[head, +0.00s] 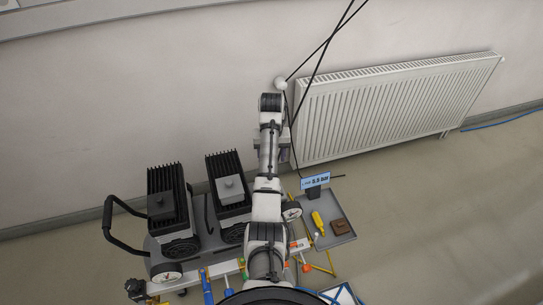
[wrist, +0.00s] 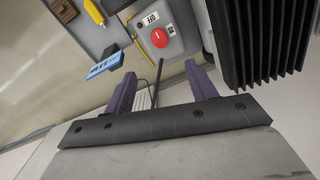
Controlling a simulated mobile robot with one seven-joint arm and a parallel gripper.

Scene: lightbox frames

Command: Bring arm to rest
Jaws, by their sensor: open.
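My arm (head: 267,205) reaches up from the bottom middle of the head view, in front of the wall and between the black-finned units and the radiator. My gripper (wrist: 160,72) shows in the wrist view as two purple fingers spread well apart, with nothing between them. Beyond the fingertips is a grey box with a red button (wrist: 159,38), apart from them.
Two black-finned units (head: 170,205) stand left of my arm on a cart with a black handle (head: 108,215). To the right are a blue display (head: 315,181), a grey tray (head: 343,238) with a yellow tool (head: 318,222) and brown block (head: 341,227), and a white radiator (head: 395,110).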

